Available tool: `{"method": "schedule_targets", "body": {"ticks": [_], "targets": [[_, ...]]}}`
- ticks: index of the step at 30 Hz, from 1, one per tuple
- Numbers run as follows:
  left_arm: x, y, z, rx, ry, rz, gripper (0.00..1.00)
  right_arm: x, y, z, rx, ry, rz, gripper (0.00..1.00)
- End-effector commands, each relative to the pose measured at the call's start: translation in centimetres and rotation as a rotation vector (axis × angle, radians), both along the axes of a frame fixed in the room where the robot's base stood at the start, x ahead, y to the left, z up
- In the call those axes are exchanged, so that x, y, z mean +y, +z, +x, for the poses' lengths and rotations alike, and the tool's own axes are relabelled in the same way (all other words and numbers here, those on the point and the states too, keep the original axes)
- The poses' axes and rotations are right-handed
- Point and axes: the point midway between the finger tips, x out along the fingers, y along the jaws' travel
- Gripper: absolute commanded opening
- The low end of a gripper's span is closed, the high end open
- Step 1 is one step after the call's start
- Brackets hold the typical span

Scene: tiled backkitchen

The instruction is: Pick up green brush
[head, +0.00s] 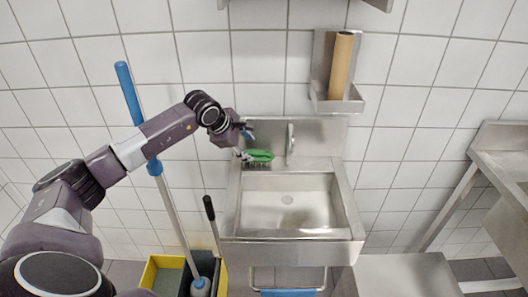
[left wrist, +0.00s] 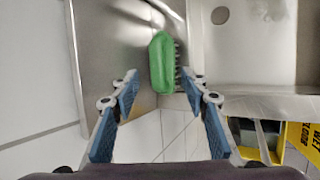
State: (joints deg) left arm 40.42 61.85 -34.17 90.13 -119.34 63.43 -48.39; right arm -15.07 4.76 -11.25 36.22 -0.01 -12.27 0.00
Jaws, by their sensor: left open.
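The green brush (head: 259,156) lies on the back left ledge of the steel sink (head: 234,205), bristles showing along its lower edge. In the left wrist view the green brush (left wrist: 161,62) lies ahead of the fingertips, roughly in line with the gap between them. My left gripper (head: 246,138) is just above and behind the brush at its left end. In the left wrist view its blue-padded fingers (left wrist: 160,86) are spread apart with nothing between them but the near end of the brush or the space before it; contact cannot be told. My right gripper is out of view.
A tap (head: 290,140) rises behind the basin, right of the brush. A wall holder (head: 337,104) carries a brown roll (head: 341,66). A blue-handled mop (head: 129,92) and a black handle (head: 209,208) stand left of the sink, by a yellow bucket (head: 147,276).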

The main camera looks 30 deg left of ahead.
Motion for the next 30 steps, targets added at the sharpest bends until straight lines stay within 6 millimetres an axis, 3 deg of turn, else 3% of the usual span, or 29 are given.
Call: {"method": "schedule_targets", "body": {"ticks": [6, 9, 13, 21, 25, 30], "targets": [[-0.6, -1.7, 1.5, 0.001, -0.001, -0.005, 0.41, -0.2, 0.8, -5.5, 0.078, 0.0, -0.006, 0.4], [-0.9, -2.7, 2.4, 0.003, -0.002, -0.006, 0.41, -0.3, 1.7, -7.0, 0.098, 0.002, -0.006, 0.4], [-1.1, -4.2, 3.4, 0.001, -0.001, -0.005, 0.41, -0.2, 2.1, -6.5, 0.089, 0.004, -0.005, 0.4], [-1.0, -5.3, 4.1, 0.0, -0.003, -0.003, 0.41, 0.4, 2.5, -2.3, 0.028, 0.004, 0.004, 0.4], [-1.1, -5.3, 4.1, 0.0, -0.003, -0.003, 0.41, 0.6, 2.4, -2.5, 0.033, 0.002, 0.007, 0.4], [-1.1, -5.2, 4.0, 0.0, -0.003, -0.004, 0.23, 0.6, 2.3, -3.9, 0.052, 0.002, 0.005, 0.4]]}}
